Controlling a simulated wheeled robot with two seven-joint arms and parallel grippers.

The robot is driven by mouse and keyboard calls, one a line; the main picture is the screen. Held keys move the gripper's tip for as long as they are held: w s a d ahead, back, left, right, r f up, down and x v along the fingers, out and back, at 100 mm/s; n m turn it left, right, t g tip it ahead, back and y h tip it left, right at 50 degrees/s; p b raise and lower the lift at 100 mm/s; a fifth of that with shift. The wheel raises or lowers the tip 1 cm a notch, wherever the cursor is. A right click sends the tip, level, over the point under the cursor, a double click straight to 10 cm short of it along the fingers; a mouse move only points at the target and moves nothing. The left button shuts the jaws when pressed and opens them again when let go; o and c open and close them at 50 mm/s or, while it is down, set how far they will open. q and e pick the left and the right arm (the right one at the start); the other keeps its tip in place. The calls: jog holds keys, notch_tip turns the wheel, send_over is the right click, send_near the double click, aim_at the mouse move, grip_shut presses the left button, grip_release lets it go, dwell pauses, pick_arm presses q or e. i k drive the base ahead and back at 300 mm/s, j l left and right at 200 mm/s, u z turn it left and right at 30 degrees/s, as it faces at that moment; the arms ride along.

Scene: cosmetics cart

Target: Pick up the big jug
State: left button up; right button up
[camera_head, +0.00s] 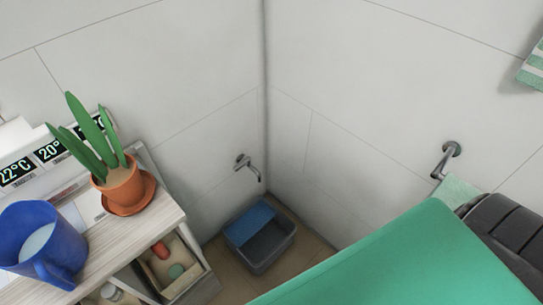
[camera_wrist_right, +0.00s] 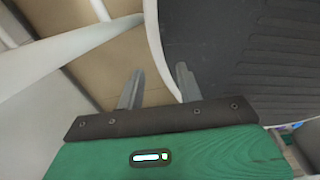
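The big jug (camera_head: 62,240) is blue and stands at the left edge of the head view on a light wood cart top (camera_head: 100,262). Its mouth faces up and a pale surface shows inside. The picture's left edge cuts part of it off. My right gripper (camera_wrist_right: 159,72) shows only in its wrist view; its two metal fingers are apart with nothing between them. The jug does not show in that wrist view. My left gripper is in neither view.
A potted plant (camera_head: 118,185) in a terracotta pot and saucer stands behind the jug. Temperature displays (camera_head: 50,151) line the cart's back. Small items lie in compartments below the top. A grey bin with a blue part (camera_head: 262,248) sits in the wall corner.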

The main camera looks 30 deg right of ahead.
aim_at(37, 243)
jog(key=z, duration=0.65)
jog(key=u, duration=1.7)
